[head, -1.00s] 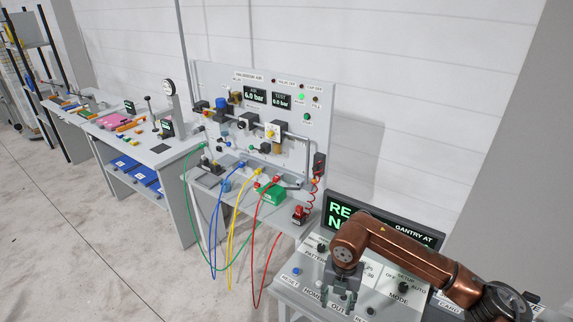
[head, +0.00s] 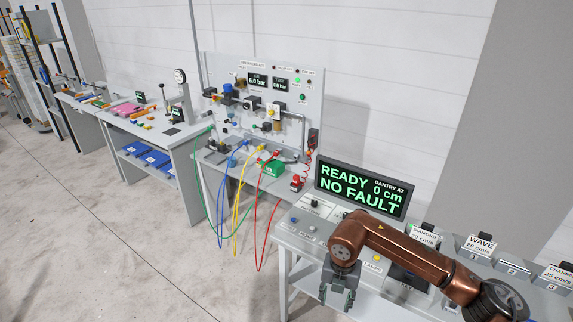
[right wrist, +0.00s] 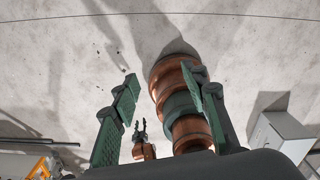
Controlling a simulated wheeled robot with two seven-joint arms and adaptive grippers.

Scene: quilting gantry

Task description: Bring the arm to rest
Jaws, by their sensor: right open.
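My right gripper (head: 338,297) is open and empty. It points down at the end of my copper right arm, in front of the console's (head: 292,240) front edge in the head view. My left arm does not show in the head view.
The gantry display (head: 362,189) reads READY, 0 cm, NO FAULT. My right arm covers part of the console. Labelled cards, including WAVE (head: 480,244), stand at right. A pneumatic panel (head: 317,95) with hanging coloured hoses (head: 240,205) is further left. The floor (head: 110,240) at left is clear.

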